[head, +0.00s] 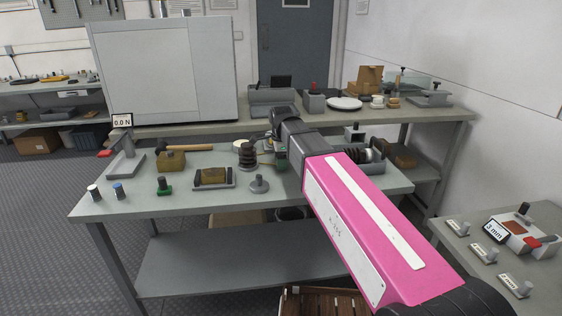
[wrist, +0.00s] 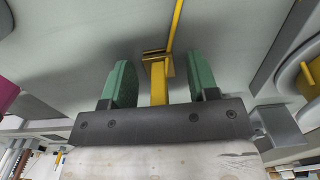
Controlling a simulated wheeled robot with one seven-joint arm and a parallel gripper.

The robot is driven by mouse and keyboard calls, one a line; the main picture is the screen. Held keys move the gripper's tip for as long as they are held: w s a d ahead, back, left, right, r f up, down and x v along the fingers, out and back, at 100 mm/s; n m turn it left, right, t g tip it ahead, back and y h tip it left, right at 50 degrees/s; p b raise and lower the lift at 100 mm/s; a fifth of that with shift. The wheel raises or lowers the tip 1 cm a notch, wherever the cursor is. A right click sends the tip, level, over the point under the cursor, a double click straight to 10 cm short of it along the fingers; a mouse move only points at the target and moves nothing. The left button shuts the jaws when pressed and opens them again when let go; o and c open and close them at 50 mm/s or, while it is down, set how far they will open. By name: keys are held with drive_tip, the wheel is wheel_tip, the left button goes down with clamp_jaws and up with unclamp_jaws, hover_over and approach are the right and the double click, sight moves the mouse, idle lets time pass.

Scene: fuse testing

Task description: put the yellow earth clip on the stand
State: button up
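The yellow earth clip (wrist: 158,82) shows in the wrist view, with a thin yellow rod running up from it. My gripper (wrist: 161,85) has its two green fingers apart, one on each side of the clip. A gap shows between the clip and each finger. In the head view, my gripper (head: 279,157) is low over the middle of the workbench, partly hidden by my arm, and the clip cannot be made out there. I cannot tell for sure which item is the stand; a grey round-based post (head: 259,185) stands in front of my gripper.
The workbench (head: 330,197) also holds a dark ribbed insulator (head: 247,155) left of my gripper, a brass block on a tray (head: 213,178), a mallet (head: 190,147) and a post with a 0.0 N display (head: 122,121). The bench's front right is clear.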

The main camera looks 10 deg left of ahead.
wheel_tip(320, 180, up, 12)
drive_tip(key=shift+r, duration=0.15)
idle(0.7)
idle(0.6)
